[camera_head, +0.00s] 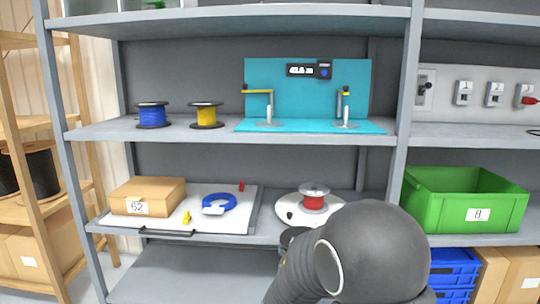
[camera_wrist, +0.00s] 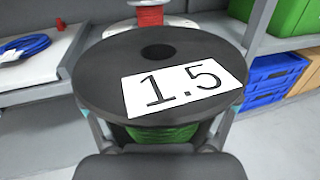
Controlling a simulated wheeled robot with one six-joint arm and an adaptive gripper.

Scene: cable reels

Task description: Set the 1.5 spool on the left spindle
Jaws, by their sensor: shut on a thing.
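The 1.5 spool (camera_wrist: 110,80) fills the wrist view, with black flanges, green wire and a white label reading 1.5. My gripper (camera_wrist: 158,136) is shut around the green winding below the top flange; the fingertips are partly hidden. The spool looks upright, its centre hole facing up. The right spindle (camera_head: 346,115) is also bare.
Blue (camera_head: 152,115) and yellow (camera_head: 206,115) spools stand left of the station. Below, a red spool (camera_head: 314,197) sits on a white disc (camera_head: 291,216). A tray (camera_head: 170,222) holds a box (camera_head: 148,195) and blue cable (camera_head: 219,204). A green crate (camera_head: 465,212) stands right.

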